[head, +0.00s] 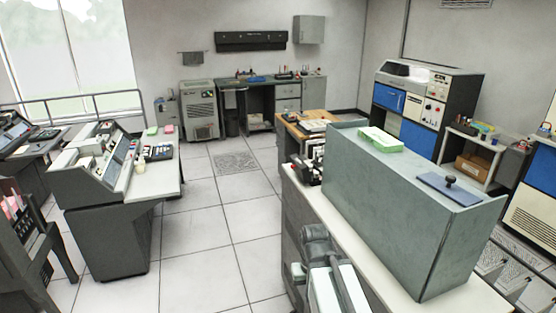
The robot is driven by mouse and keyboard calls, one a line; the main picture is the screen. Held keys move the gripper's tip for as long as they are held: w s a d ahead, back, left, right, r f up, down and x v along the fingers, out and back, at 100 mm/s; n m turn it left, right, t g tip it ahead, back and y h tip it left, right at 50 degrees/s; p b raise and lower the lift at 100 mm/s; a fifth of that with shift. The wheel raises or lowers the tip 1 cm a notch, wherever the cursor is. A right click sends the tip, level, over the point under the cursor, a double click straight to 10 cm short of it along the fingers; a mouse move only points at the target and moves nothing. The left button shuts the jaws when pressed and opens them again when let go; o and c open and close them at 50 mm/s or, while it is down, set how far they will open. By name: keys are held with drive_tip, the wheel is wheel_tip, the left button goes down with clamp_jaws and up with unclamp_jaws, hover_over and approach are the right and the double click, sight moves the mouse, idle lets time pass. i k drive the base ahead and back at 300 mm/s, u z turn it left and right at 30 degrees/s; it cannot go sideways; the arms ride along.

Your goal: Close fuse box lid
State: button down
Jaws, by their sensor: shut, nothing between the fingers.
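A small grey box (309,30) hangs on the back wall, high above the right end of a workbench; it looks like the fuse box. It is too far and small to tell how its lid stands. My gripper (314,234) is at the bottom middle, at the far end of my grey and white arm. It looks shut and empty, far from the wall box and close to the near counter. The fingers are small and partly hidden by the arm's own links.
A large grey-green cabinet (400,210) on a white counter (365,270) stands close at right, bearing a green card box (381,141) and a stamp on a blue pad (450,187). Consoles (105,190) stand left. The tiled floor (205,225) between is clear toward the workbench (262,90).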

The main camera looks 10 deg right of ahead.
sight(301, 169)
drive_tip(key=u, duration=0.65)
drive_tip(key=i, duration=1.55)
drive_tip(key=u, duration=0.6)
drive_tip(key=i, duration=0.45)
drive_tip(key=u, duration=0.25)
